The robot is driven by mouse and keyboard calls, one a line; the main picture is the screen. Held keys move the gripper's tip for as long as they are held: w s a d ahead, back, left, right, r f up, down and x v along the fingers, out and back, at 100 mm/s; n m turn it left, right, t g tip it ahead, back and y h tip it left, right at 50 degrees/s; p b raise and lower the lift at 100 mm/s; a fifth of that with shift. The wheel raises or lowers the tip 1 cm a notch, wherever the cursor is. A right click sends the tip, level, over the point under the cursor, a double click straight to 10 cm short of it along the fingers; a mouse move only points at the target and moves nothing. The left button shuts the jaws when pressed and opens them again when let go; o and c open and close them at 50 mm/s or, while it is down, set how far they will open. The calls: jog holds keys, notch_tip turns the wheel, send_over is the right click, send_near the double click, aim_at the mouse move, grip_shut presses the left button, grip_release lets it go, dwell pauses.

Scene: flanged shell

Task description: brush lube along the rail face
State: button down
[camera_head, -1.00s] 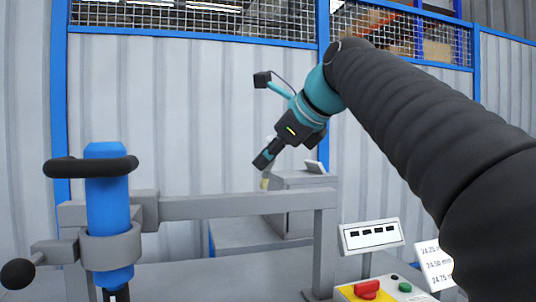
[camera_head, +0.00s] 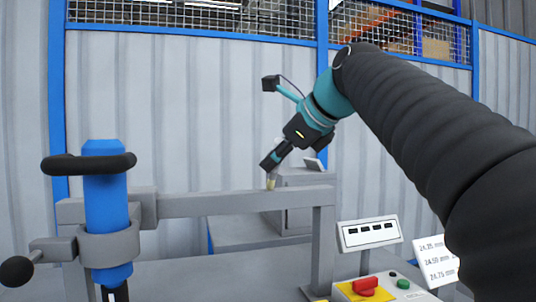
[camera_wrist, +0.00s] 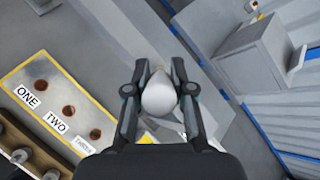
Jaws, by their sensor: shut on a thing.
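The rail (camera_head: 225,204) is a grey horizontal bar in the head view, running from the blue clamp post to an upright at right. My gripper (camera_head: 272,163) is above the rail's right part, tilted down to the left. It is shut on the brush (camera_head: 270,183), whose pale tip points down at the rail's upper edge. I cannot tell whether the tip touches the rail. In the wrist view, my gripper's fingers (camera_wrist: 160,78) close around the brush's rounded whitish body (camera_wrist: 160,97). The bristles and the rail are not clearly visible there.
A blue cylinder (camera_head: 107,215) with a black handle stands at the rail's left. A grey box (camera_head: 298,218) stands behind the rail. A display (camera_head: 370,235) and a yellow control box (camera_head: 366,292) are at lower right. A yellow-edged plate with labelled holes (camera_wrist: 57,97) shows in the wrist view.

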jog(key=w+d+p, duration=0.1)
jog(key=w+d, duration=0.1)
jog(key=d, duration=0.6)
jog(key=shift+w, duration=0.15)
dwell(4.4)
jog(key=shift+r, duration=0.1)
jog(key=shift+r, duration=2.9)
